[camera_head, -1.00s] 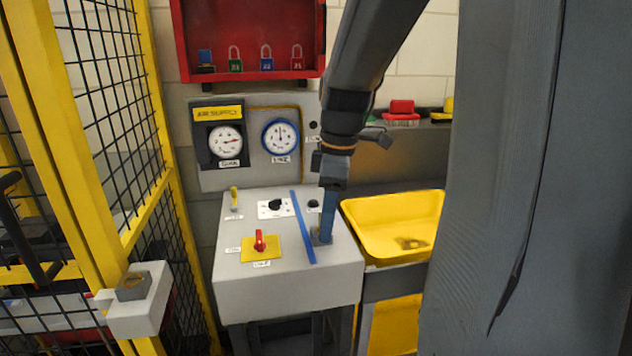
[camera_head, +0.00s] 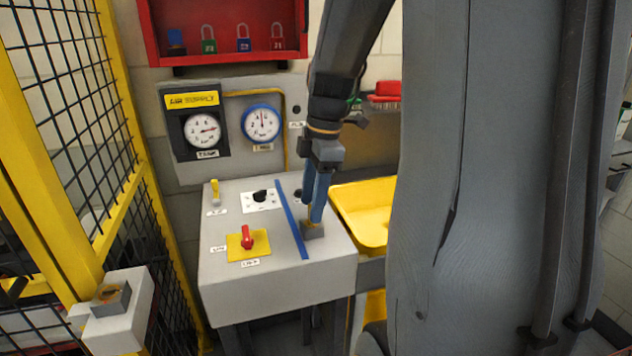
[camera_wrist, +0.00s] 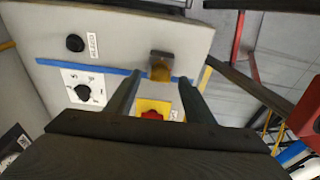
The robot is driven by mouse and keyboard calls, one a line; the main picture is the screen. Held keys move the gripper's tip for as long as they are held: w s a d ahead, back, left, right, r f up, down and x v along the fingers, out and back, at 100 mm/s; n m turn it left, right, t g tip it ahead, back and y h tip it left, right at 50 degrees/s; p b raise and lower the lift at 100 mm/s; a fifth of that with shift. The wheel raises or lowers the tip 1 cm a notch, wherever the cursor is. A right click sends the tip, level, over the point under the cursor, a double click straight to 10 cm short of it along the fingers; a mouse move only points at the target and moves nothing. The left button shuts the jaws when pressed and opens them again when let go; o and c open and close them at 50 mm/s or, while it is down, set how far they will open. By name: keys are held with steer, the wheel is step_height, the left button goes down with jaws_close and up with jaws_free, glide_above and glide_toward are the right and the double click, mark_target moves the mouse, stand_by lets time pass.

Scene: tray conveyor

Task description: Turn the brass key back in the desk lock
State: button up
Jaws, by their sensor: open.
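The desk lock (camera_head: 314,233) is a small grey block on the right of the sloped grey desk top (camera_head: 230,283). The brass key (camera_wrist: 160,73) shows at the lock (camera_wrist: 161,55) in the wrist view, between my finger ends. My gripper (camera_head: 312,218) points down over the lock with its blue fingers apart. In the wrist view my gripper (camera_wrist: 157,82) is open, one finger on each side of the key. I cannot tell whether a finger touches it. In the head view the fingers mostly hide the key.
A red switch on a yellow plate (camera_head: 247,240), a black knob (camera_head: 261,196) and a yellow toggle (camera_head: 215,190) share the desk top. A blue strip (camera_head: 291,220) runs left of the lock. A yellow bin (camera_head: 362,215) stands right; a yellow mesh fence (camera_head: 122,215) stands left.

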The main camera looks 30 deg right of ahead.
steer(key=shift+a+f, duration=0.1)
steer(key=shift+f, duration=1)
steer(key=c, duration=1.1)
steer(key=shift+n+p, duration=0.7)
steer(key=shift+n, duration=0.8)
